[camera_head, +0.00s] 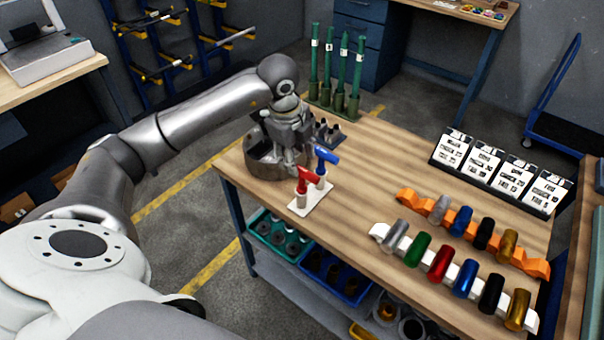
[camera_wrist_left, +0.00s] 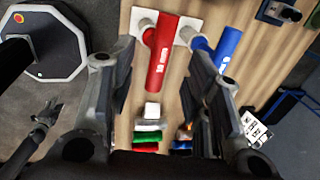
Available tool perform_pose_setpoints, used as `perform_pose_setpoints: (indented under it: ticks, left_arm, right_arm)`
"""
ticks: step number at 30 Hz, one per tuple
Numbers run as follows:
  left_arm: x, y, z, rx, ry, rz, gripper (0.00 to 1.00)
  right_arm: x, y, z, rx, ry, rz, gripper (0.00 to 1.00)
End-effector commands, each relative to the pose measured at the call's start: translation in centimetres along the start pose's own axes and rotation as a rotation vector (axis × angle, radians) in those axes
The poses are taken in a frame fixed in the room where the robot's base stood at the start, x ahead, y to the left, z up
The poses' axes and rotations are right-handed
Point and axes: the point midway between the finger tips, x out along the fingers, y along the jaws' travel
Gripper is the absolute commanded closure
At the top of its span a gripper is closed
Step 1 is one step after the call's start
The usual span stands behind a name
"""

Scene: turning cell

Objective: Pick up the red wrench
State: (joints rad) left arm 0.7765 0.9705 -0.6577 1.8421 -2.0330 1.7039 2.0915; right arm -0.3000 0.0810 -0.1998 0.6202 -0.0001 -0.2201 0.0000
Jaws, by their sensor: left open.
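The red wrench (camera_head: 305,181) has a T shape and stands on a small white plate near the table's left front edge. A similar blue wrench (camera_head: 325,158) stands just behind it. My left gripper (camera_head: 293,163) is open just behind and left of the red wrench. In the left wrist view the red wrench (camera_wrist_left: 162,55) lies between the spread fingers of my left gripper (camera_wrist_left: 163,72), and the blue wrench (camera_wrist_left: 229,45) is beyond the right finger. I cannot tell whether a finger touches the red one. A dark claw shape (camera_wrist_left: 38,122), likely my right gripper, is small and unclear.
An orange rack (camera_head: 408,197) and a white rack (camera_head: 378,231) hold coloured cylinders on the table's right part. Labelled white cards (camera_head: 497,165) stand along the far right. Green rods (camera_head: 338,75) stand at the back. The table's middle (camera_head: 370,165) is clear.

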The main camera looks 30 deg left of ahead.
Motion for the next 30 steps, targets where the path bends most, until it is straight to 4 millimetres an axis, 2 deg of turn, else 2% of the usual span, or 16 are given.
perform_pose_setpoints:
  ticks: [8, 13, 18, 26, 30]
  left_arm:
    - [2.1, 0.0, 0.0, 0.002, 0.002, 0.002, 0.55]
    - [4.3, -0.1, 0.2, 0.001, 0.003, 0.004, 0.55]
    - [6.4, -0.1, 0.2, 0.002, 0.002, 0.001, 0.55]
    - [6.8, -0.1, 0.2, 0.003, 0.002, -0.002, 0.55]
    - [6.7, -0.1, 0.2, 0.003, 0.002, -0.002, 0.73]
  right_arm:
    - [-1.2, -0.3, -0.2, 0.002, 0.001, -0.003, 0.56]
    - [-2.8, -0.3, -0.3, 0.002, 0.001, -0.004, 0.56]
    - [-3.2, -0.2, -0.3, 0.002, 0.001, -0.003, 0.56]
    - [-3.1, -0.2, -0.3, 0.001, 0.001, -0.003, 0.56]
    - [-3.1, -0.2, -0.3, 0.001, 0.0, -0.003, 0.56]
